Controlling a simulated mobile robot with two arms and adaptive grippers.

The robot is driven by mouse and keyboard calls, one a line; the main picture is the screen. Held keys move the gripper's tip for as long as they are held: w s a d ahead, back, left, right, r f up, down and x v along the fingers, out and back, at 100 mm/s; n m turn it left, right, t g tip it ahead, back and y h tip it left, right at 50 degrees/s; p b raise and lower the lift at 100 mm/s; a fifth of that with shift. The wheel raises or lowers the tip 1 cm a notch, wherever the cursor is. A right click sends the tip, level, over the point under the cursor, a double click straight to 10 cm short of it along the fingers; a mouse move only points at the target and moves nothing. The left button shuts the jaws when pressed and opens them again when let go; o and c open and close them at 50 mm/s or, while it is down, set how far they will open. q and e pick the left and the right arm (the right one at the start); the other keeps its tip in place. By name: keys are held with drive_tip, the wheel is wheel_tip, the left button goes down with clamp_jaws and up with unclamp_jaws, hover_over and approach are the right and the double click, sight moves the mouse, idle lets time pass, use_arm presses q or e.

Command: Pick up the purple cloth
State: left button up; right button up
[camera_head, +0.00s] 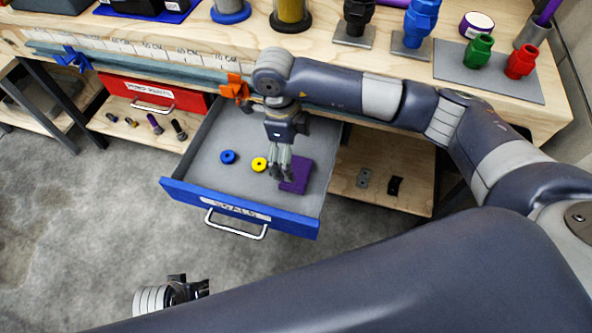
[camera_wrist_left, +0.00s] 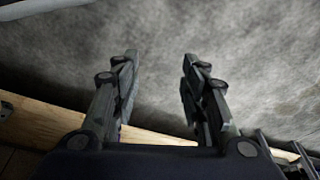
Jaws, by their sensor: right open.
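The purple cloth (camera_head: 299,174) lies flat on the floor of the open blue drawer (camera_head: 240,202), near its right side. My right gripper (camera_head: 280,174) points down into the drawer at the cloth's left edge. Its fingers overlap that edge in the head view; I cannot tell whether they touch it. Its jaws are open. My left gripper (camera_head: 200,288) is low at the left, away from the drawer, over the floor. In the left wrist view (camera_wrist_left: 160,85) its two fingers are apart with nothing between them.
A blue ring (camera_head: 228,157) and a yellow ring (camera_head: 259,164) lie in the drawer left of the cloth. A red drawer box (camera_head: 155,95) is at the left. The workbench edge (camera_head: 200,68) runs behind my right arm. The concrete floor (camera_head: 80,225) in front is clear.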

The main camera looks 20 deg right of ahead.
sight(296, 171)
drive_tip(key=shift+d+f, duration=0.1)
drive_tip(key=shift+f, duration=0.7)
drive_tip(key=f, duration=0.1)
drive_tip(key=s+f, duration=0.1)
drive_tip(key=f, duration=0.1)
drive_tip(key=shift+d+f+b, duration=0.2)
drive_tip(key=shift+b, duration=0.1)
drive_tip(key=shift+f, duration=0.5)
use_arm(q)
drive_tip(key=r, duration=0.2)
drive_tip(key=shift+w+r, duration=0.2)
drive_tip(key=shift+r, duration=0.1)
use_arm(e)
drive_tip(key=c, duration=1)
